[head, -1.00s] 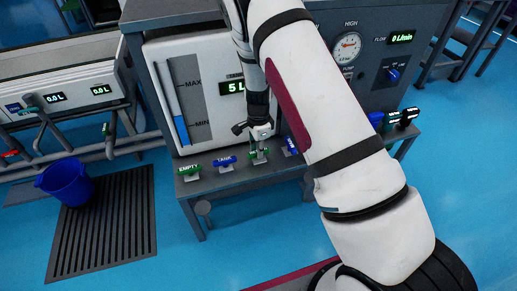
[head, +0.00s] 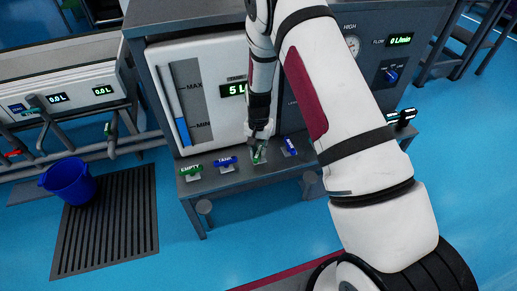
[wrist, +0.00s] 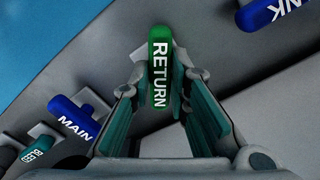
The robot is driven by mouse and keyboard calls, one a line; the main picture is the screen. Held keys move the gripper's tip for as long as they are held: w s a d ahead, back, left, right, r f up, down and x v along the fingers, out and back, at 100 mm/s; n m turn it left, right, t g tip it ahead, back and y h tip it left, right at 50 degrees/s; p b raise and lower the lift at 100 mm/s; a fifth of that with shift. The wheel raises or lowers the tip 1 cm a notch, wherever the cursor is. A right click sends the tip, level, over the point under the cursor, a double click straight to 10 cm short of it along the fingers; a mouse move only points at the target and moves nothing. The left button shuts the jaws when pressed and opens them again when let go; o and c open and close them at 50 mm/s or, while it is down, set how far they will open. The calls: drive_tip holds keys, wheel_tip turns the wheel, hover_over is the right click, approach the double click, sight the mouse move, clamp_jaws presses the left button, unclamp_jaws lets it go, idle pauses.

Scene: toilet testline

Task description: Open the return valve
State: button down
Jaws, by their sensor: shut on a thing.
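The green RETURN valve handle (wrist: 159,65) lies between the two fingers of my gripper (wrist: 160,80) in the wrist view. The fingers are closed in on its sides, and its white lettering is readable. In the head view the RETURN valve (head: 259,155) sits on the front bench ledge, between the blue TANK and MAIN valves. My gripper (head: 260,139) reaches down onto it from above and partly hides it. The fingertip contact is too small to make out in the head view.
The blue TANK valve (head: 225,162) and green EMPTY valve (head: 190,170) are to the left; the blue MAIN valve (head: 290,147) is close on the right. The tank panel (head: 210,55) stands behind. A blue bucket (head: 68,181) is on the floor at left.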

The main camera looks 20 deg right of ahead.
sight(259, 151)
drive_tip(key=n+p, duration=0.1)
drive_tip(key=n, duration=0.5)
drive_tip(key=shift+n, duration=0.4)
idle(0.4)
drive_tip(key=c, duration=1.5)
unclamp_jaws()
wheel_tip(259, 151, up, 12)
